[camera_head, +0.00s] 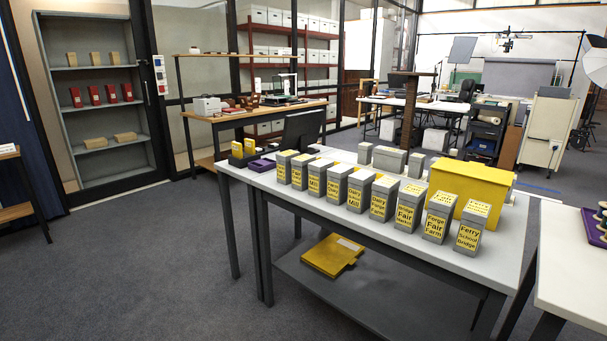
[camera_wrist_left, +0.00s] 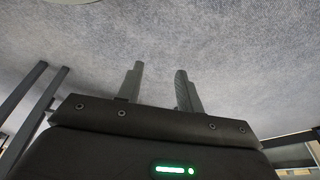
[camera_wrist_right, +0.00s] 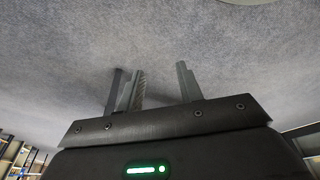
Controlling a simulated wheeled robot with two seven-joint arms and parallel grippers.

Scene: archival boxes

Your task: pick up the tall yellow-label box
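A row of tall grey boxes with yellow labels stands upright along the front of the white table (camera_head: 275,184). At the right end are the Ferry School Bridge box (camera_head: 470,229), the Forge Fair Farm box (camera_head: 437,219) and the Bridge Fair Market box (camera_head: 407,210). More such boxes run to the left, such as the Mill box (camera_head: 316,178). Which one the task means I cannot tell. My left gripper (camera_wrist_left: 160,85) is open and empty over carpet in the left wrist view. My right gripper (camera_wrist_right: 155,85) is open and empty over carpet. Neither shows in the head view.
A large yellow box (camera_head: 468,184) stands behind the row at the right, with low grey boxes (camera_head: 389,158) beside it. A yellow folder (camera_head: 332,254) lies on the lower shelf. A second white table (camera_head: 572,268) is at the right. Carpet (camera_head: 130,260) is clear at front left.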

